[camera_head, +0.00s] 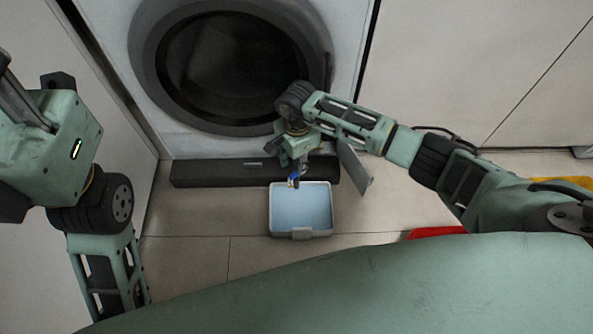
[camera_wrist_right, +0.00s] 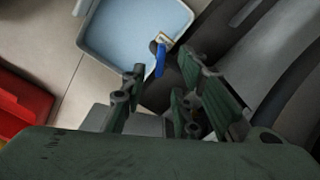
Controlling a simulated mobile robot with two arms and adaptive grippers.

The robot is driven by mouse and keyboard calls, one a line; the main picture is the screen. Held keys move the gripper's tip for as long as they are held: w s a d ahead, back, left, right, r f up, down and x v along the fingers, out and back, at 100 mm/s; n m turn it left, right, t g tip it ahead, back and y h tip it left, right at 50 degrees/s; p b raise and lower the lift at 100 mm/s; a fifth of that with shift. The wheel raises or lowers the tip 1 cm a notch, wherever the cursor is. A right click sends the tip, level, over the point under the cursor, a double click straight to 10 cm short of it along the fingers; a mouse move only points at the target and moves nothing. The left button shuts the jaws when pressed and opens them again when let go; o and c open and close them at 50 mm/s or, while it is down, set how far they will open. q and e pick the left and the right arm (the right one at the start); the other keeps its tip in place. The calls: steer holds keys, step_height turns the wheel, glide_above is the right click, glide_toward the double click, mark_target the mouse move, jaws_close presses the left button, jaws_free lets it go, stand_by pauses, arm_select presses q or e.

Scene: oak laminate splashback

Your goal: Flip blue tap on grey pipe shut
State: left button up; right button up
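A small blue tap lever (camera_head: 293,181) shows below my right gripper (camera_head: 297,160), over the back edge of a tray. In the right wrist view the blue lever (camera_wrist_right: 160,61) stands just beyond the fingertips, beside a dark pipe end. The right gripper (camera_wrist_right: 163,74) has its two fingers spread, with the lever seen between or just past them; contact cannot be told. Most of the grey pipe is hidden. My left arm is at the left of the head view; its fingertips are not clearly seen.
A pale tray with a blue inside (camera_head: 302,236) sits on the tiled floor under the tap. A front-loading washer (camera_head: 345,60) with a dark plinth (camera_head: 215,174) stands behind. A grey flap (camera_head: 355,168) hangs right of the gripper. Red (camera_head: 437,232) and yellow items lie right.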

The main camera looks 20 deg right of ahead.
mark_target(296, 175)
step_height(296, 175, down, 5)
steer(key=shift+r+b, duration=0.15)
steer(key=shift+b, duration=0.75)
jaws_close()
